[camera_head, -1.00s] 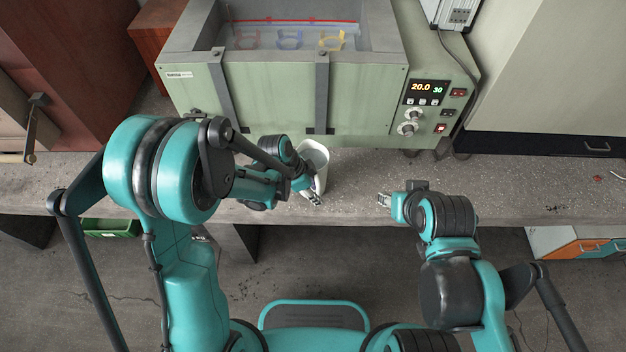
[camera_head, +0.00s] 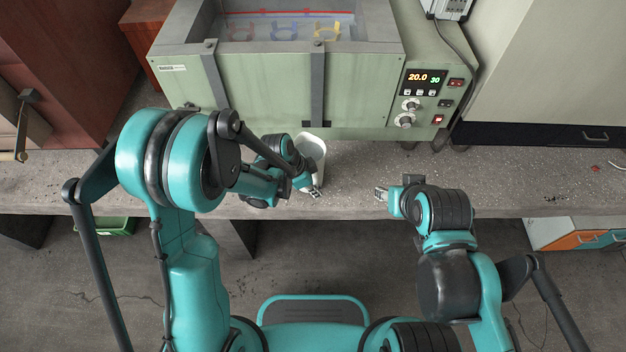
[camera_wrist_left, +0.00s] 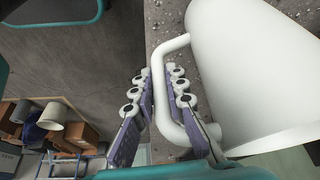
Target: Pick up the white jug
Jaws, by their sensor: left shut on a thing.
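The white jug (camera_head: 312,148) stands on the concrete bench in front of the green machine, partly hidden behind my left gripper in the head view. In the left wrist view the jug (camera_wrist_left: 255,70) fills the upper right, with its handle (camera_wrist_left: 161,85) on its left side. My left gripper (camera_wrist_left: 160,95) is shut on that handle, one finger on each side of it. In the head view the left gripper (camera_head: 312,190) is at the jug's near side. My right gripper (camera_head: 381,195) is over the bench's front edge, to the right of the jug; its fingers are too small to judge.
The green water bath (camera_head: 290,90) with a lit control panel (camera_head: 424,95) stands close behind the jug. The bench (camera_head: 500,185) is mostly clear to the right. A green crate (camera_head: 112,226) is below the bench on the left.

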